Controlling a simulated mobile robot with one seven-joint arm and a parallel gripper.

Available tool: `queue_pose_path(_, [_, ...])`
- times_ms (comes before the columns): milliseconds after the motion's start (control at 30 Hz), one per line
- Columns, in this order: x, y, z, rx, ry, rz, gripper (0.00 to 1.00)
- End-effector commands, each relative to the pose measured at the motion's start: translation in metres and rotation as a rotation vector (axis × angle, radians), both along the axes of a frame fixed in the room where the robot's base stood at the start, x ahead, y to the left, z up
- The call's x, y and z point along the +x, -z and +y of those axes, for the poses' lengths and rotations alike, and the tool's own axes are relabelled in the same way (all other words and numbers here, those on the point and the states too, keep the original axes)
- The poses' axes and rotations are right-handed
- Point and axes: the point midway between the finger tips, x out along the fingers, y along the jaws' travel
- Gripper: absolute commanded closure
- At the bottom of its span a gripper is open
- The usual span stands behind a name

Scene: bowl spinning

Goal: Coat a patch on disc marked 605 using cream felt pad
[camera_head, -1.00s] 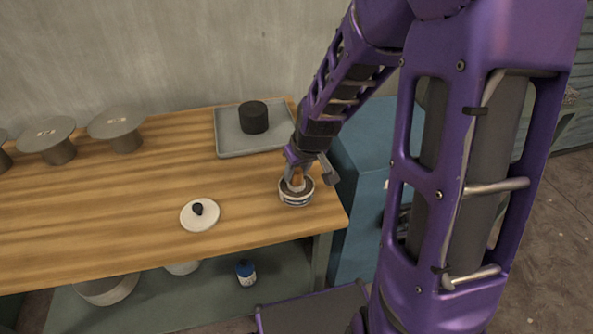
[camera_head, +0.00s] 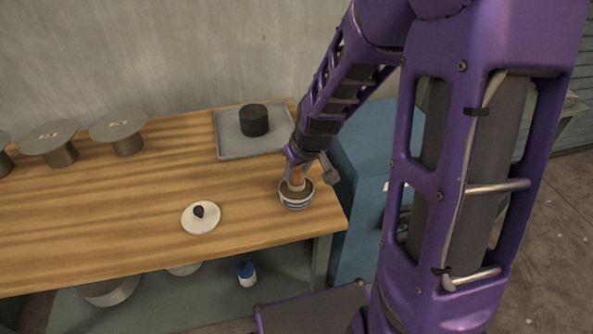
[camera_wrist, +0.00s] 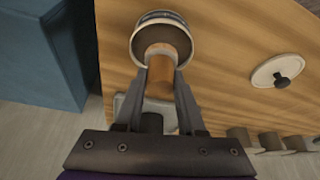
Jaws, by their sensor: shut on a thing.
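My gripper (camera_head: 297,175) is shut on a small tan cylinder (camera_wrist: 161,62), which seems to be the cream felt pad. It is over the mouth of a round, open, pale tin (camera_head: 297,203) near the table's right front corner. The wrist view also shows the tin (camera_wrist: 147,18), dark inside. The pad's lower end overlaps the tin's mouth; I cannot tell whether it touches the contents. Grey discs on pedestals stand at the back left, one at the right (camera_head: 118,124) and one beside it (camera_head: 48,136). Their marks are too small to read, so I cannot pick out 605.
A white lid with a dark knob (camera_head: 201,218) lies left of the tin. A grey tray (camera_head: 232,148) holding a black cylinder (camera_head: 254,120) sits behind. A blue cabinet (camera_head: 365,160) stands right of the wooden table (camera_head: 110,215). The table's middle is clear.

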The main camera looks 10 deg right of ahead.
Motion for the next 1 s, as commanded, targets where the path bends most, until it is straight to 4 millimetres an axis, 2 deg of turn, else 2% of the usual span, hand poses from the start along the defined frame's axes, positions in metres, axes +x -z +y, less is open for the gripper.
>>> queue_pose_path(33, [0.0, -0.009, 0.0, -0.001, 0.0, -0.001, 1.0])
queue_pose_path(600, [0.001, -0.054, 0.0, -0.001, 0.0, -0.001, 1.0])
queue_pose_path(1000, [0.0, -0.056, 0.0, 0.0, 0.0, -0.001, 1.0])
